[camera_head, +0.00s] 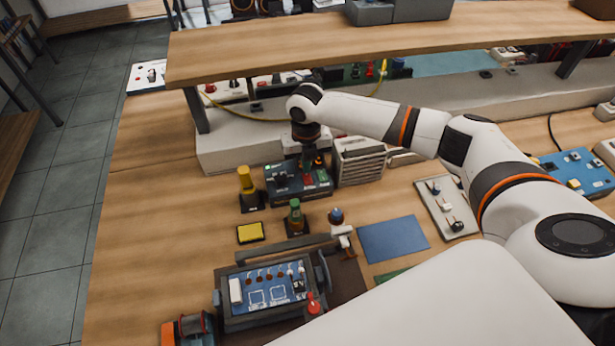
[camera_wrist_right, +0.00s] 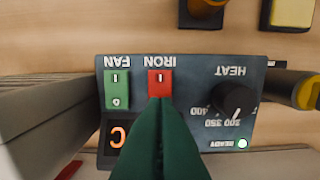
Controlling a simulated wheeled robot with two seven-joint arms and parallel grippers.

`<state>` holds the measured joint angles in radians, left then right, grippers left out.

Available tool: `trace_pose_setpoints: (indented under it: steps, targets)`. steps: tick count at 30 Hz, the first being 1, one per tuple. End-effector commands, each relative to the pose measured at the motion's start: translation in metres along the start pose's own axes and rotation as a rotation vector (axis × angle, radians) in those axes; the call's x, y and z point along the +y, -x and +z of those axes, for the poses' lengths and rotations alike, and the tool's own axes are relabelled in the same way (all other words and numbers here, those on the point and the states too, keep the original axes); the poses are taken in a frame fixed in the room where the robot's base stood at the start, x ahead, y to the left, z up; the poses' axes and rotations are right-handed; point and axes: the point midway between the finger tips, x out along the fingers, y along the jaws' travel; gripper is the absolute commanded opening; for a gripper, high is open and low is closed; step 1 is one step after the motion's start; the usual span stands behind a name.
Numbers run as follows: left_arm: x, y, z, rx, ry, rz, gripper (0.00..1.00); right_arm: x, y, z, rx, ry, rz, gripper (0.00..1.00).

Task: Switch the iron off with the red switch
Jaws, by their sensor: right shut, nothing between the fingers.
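The dark control station (camera_head: 285,186) stands on the bench below the shelf. It also shows upside down in the right wrist view (camera_wrist_right: 200,75). Its red IRON switch (camera_wrist_right: 160,82) sits beside the green FAN switch (camera_wrist_right: 117,89). The "I" mark on the red switch shows, and its lower end is hidden behind my fingertips. My right gripper (camera_wrist_right: 160,106) is shut and empty, its tips at the red switch; I cannot tell if they touch it. In the head view my right gripper (camera_head: 308,160) points down over the station. My left gripper is out of view.
A black HEAT knob (camera_wrist_right: 232,100) and a lit READY lamp (camera_wrist_right: 242,144) are on the panel. A grey vented box (camera_head: 360,162) stands close right of the station. The wooden shelf (camera_head: 380,45) overhangs behind.

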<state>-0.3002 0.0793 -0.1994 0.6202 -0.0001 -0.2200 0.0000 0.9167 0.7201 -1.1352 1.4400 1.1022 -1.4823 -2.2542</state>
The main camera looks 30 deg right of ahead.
Motion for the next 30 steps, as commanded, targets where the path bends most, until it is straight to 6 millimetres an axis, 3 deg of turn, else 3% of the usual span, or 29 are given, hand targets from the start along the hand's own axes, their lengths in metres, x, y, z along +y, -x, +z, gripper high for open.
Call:
trace_pose_setpoints:
  steps: [30]
  targets:
    - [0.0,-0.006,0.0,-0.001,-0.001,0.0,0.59,0.0,-0.014,0.0,-0.001,0.0,0.0,0.0]
